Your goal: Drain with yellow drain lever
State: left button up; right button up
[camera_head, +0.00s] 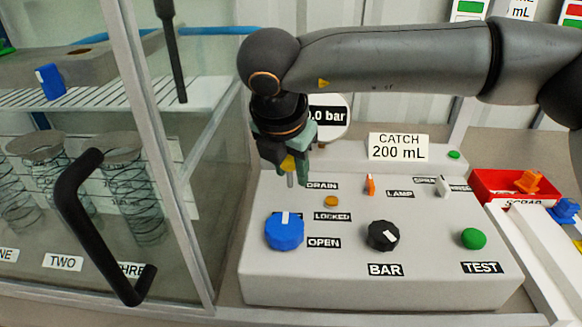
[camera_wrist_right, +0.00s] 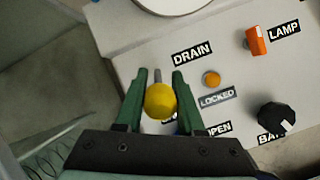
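The yellow drain lever (camera_head: 288,163) has a rounded yellow knob (camera_wrist_right: 160,101) and a thin grey stem, at the back left of the grey control panel (camera_head: 350,285), beside the DRAIN label (camera_head: 322,186). My right gripper (camera_head: 291,168) reaches down over it. The fingers hide part of the lever in the head view. My left gripper is not in view.
The panel holds a blue knob (camera_head: 284,232), a black BAR knob (camera_head: 383,236), a green TEST button (camera_head: 473,238) and an orange LAMP switch (camera_head: 370,185). A glass cabinet with a black handle (camera_head: 75,210) stands at the left. A red bin (camera_head: 495,187) is at the right.

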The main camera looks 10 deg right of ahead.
grip_shut()
dwell(0.9)
